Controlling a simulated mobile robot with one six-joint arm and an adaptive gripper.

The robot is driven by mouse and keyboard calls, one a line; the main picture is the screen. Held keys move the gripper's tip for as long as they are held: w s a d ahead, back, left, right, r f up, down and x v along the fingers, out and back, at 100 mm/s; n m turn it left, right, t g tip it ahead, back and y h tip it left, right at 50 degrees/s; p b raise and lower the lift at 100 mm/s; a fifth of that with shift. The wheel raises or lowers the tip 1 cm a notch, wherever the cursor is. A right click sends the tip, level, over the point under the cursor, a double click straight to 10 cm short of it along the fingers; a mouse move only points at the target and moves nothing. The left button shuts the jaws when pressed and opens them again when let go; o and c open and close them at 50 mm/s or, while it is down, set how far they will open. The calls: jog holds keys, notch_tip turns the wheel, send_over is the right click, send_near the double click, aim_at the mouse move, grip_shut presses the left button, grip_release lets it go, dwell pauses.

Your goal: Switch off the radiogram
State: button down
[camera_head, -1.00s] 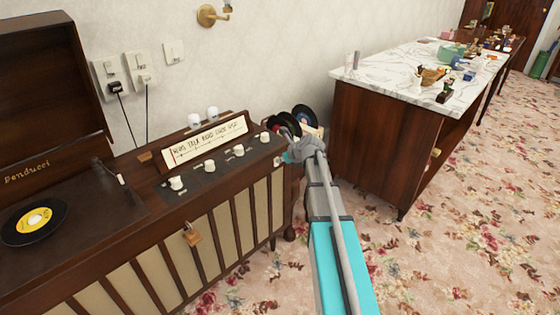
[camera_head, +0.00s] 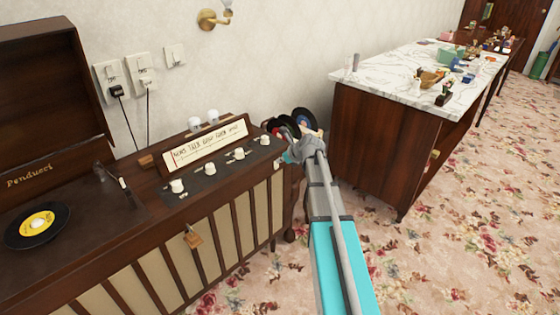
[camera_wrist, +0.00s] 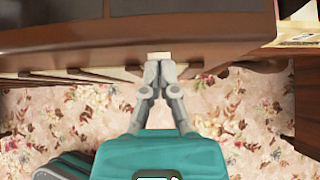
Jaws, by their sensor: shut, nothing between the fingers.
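The radiogram (camera_head: 150,285) is a long dark wooden cabinet with a raised lid, a turntable with a black record (camera_head: 62,217), a lit dial panel and a row of white knobs (camera_head: 210,168). My gripper (camera_head: 287,158) is at the cabinet's right front top edge, beside a small pale switch-like piece (camera_head: 278,162). In the wrist view my gripper (camera_wrist: 159,66) is shut and empty, its tips at or very near a small cream block (camera_wrist: 159,56) on the cabinet's edge. I cannot tell whether they touch. The tips partly hide the block.
A marble-topped cabinet (camera_head: 385,62) with small items stands to the right. Records (camera_head: 303,118) stand behind my gripper. The flowered carpet (camera_head: 470,190) is clear.

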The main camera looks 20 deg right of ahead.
jog(key=p+v, duration=0.8)
jog(key=v, duration=0.5)
jog(key=shift+s+f, duration=0.15)
dwell(0.7)
jog(key=s+a+f+n+g+h, duration=0.2)
jog(key=s+a+f+n+g, duration=0.15)
jog(key=s+a+n, duration=1)
jog(key=s+a+f+n+g+h, duration=0.25)
jog(key=s+a+n+g, duration=0.5)
jog(key=n, duration=1.05)
notch_tip(320, 180, up, 20)
jog(key=w+a+t+p, duration=0.1)
jog(key=w+t+p, duration=0.1)
jog(key=p, duration=1.8)
jog(key=shift+a+y, duration=0.2)
jog(key=shift+y, duration=0.15)
